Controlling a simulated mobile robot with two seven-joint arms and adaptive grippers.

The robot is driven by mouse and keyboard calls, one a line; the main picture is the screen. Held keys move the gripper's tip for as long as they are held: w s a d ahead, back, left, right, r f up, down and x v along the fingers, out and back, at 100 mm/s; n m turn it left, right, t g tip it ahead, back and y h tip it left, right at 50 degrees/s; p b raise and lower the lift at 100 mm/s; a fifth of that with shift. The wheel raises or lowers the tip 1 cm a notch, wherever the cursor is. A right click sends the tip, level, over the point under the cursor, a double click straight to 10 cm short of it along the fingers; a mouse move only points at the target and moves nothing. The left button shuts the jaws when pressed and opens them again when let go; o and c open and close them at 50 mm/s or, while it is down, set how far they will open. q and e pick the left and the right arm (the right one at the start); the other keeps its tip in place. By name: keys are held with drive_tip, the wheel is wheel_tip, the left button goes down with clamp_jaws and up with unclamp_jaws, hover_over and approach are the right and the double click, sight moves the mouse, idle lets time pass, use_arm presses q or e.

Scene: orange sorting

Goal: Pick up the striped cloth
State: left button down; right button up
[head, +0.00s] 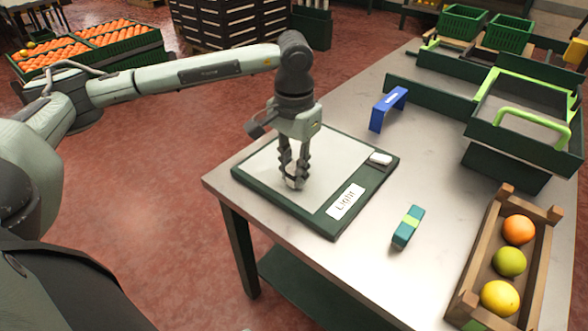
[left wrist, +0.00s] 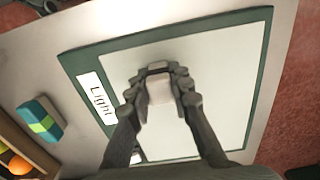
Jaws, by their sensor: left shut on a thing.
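The striped cloth (head: 408,227), a small folded teal bundle with a light green band, lies on the grey table right of the board. It also shows at the left of the left wrist view (left wrist: 40,118). My left gripper (head: 293,182) points down over the pale face of the board marked "Light" (head: 250,182), left of the cloth and apart from it. Its fingers are closed on a small pale block (left wrist: 160,88), mostly hidden by the fingers in the head view. I cannot tell whether the block touches the board. My right gripper is not in view.
A wooden crate (head: 466,268) with an orange, a green fruit and a yellow fruit stands at the table's right. A blue bracket (head: 388,108) and a green-handled tray (head: 522,143) stand farther back. Bare tabletop surrounds the cloth.

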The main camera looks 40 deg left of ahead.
use_arm(q)
drive_tip(key=c, duration=1.4)
unclamp_jaws()
